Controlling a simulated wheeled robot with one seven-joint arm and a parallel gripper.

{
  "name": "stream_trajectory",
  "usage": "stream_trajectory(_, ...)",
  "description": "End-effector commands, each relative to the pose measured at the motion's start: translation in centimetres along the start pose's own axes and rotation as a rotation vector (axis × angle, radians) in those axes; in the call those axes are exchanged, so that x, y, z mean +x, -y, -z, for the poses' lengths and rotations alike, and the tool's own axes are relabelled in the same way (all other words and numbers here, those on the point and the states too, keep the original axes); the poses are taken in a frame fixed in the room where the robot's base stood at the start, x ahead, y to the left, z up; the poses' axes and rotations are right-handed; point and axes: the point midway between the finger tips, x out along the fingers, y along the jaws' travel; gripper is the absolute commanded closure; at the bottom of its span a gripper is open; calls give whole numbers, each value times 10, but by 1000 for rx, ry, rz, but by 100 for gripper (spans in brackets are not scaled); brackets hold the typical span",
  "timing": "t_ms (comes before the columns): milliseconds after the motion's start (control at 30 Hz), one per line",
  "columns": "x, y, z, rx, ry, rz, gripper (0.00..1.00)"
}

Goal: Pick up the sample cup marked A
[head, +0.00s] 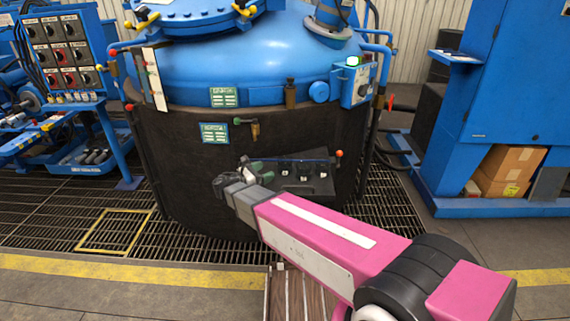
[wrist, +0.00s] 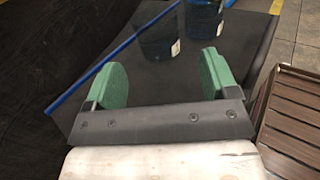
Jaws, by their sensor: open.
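Several small dark sample cups with white labels stand on a dark shelf (head: 310,192) on the front of the furnace. One cup (head: 303,173) is mid-row in the head view; the letters are too small to read. In the wrist view, a near cup (wrist: 158,42) and a farther cup (wrist: 203,20) show, their label marks not legible. My gripper (wrist: 163,60) is open with green finger pads, nothing between them. The near cup appears beyond the fingertips, between them in the picture. In the head view my gripper (head: 258,172) is at the shelf's left end.
A blue rail (wrist: 115,56) runs along the shelf; a red knob (head: 339,153) sits at its right end. The blue furnace (head: 270,60) rises behind. A slatted brown surface (wrist: 290,120) lies right of the shelf in the wrist view. Floor grating (head: 60,215) surrounds the furnace.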

Motion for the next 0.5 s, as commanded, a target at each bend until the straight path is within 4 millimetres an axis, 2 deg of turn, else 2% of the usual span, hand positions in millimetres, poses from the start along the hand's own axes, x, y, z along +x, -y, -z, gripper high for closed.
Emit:
stream_trajectory(267, 10, 0, 0, 0, 0, 2, 20)
stream_trajectory(500, 43, 0, 0, 0, -1, 2, 20)
